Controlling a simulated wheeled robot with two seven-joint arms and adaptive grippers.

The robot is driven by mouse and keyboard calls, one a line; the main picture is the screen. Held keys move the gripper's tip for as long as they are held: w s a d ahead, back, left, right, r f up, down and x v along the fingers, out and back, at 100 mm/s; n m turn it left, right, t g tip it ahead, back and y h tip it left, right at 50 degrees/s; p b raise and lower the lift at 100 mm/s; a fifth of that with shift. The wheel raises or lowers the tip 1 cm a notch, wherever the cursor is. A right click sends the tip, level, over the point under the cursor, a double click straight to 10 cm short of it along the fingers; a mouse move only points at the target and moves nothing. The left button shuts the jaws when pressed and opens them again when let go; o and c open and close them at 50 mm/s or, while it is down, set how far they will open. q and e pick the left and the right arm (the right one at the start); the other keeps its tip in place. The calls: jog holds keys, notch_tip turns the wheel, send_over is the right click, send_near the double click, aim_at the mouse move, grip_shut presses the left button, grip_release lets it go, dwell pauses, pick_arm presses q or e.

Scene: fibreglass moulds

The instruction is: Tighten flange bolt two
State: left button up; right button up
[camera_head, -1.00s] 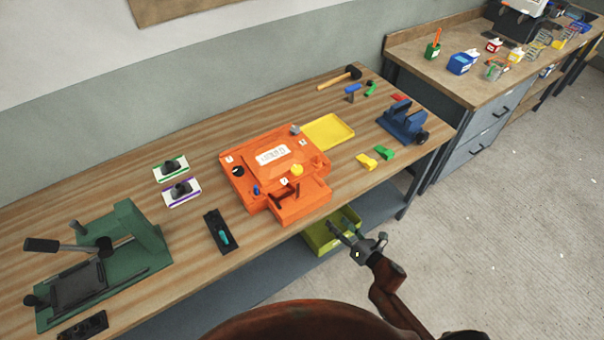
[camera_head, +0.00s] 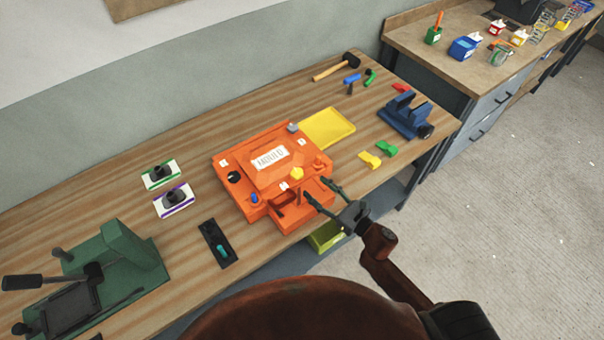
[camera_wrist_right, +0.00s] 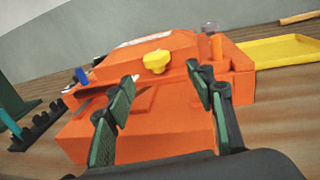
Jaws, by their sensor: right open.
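The orange mould (camera_head: 228,163) sits on the workbench with a white label on top and small white tags round its flange. Its flange carries a yellow knob (camera_head: 296,173), a blue knob (camera_head: 254,198), a black knob (camera_head: 234,178) and a grey one (camera_head: 293,127). The tags are too small to read, so I cannot tell which is bolt two. My right gripper (camera_head: 316,190) is open and empty at the mould's front right. In the right wrist view the yellow knob (camera_wrist_right: 155,61) appears beyond and between the open fingers. My left gripper is not in view.
A yellow tray (camera_head: 328,128) lies behind the mould, and a blue vise (camera_head: 405,118) stands right. Yellow and green pieces (camera_head: 370,159) lie near the front edge. A green press (camera_head: 125,255) and a black holder (camera_head: 217,243) are left. A green bin (camera_head: 325,237) is below.

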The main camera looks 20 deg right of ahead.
aim_at(301, 178)
jog(key=x, duration=0.6)
jog(key=shift+s+a, duration=0.2)
jog(key=shift+w+a, duration=0.2)
jog(key=shift+w, duration=0.25)
jog(key=c, duration=1.2)
jog(key=shift+o, duration=0.2)
jog(key=shift+a+m+t+h, duration=0.2)
jog(key=shift+m+t+h, duration=0.3)
jog(key=shift+m+h, duration=0.45)
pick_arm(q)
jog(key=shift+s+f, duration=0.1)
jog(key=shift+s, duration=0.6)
pick_arm(e)
jog(key=o, duration=1.2)
jog(key=shift+c, duration=0.2)
